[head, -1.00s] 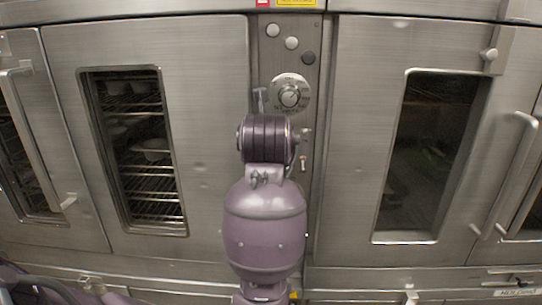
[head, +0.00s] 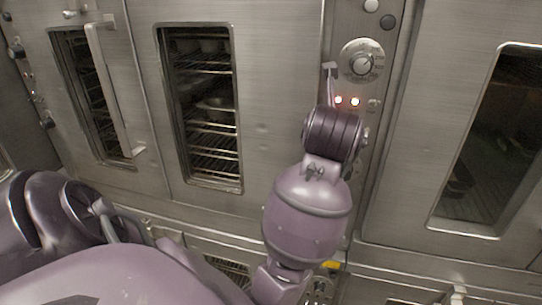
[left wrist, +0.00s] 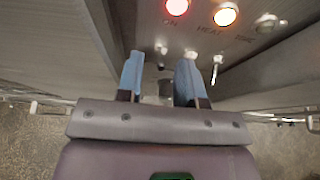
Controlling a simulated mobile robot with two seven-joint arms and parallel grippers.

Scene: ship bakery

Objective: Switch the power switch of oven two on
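The oven control panel (head: 375,60) is a narrow steel strip between two oven doors, with a round dial (head: 361,63). In the left wrist view, a red lamp (left wrist: 177,6) marked ON and an orange lamp (left wrist: 225,14) marked HEAT are lit; the TIMER lamp (left wrist: 266,22) is dark. Small toggle switches (left wrist: 190,54) sit below the lamps. My left gripper (left wrist: 160,78) is at the panel below them, its two blue fingers apart with no object clearly gripped. A grey part shows between the fingers; I cannot tell if they touch it. In the head view my arm hides the switches. My right gripper is not in view.
A windowed oven door (head: 262,130) with racks and pans inside is left of the panel; another windowed door (head: 440,110) is right of it. A long vertical handle (head: 112,90) sticks out at the left. More controls are at the far left edge.

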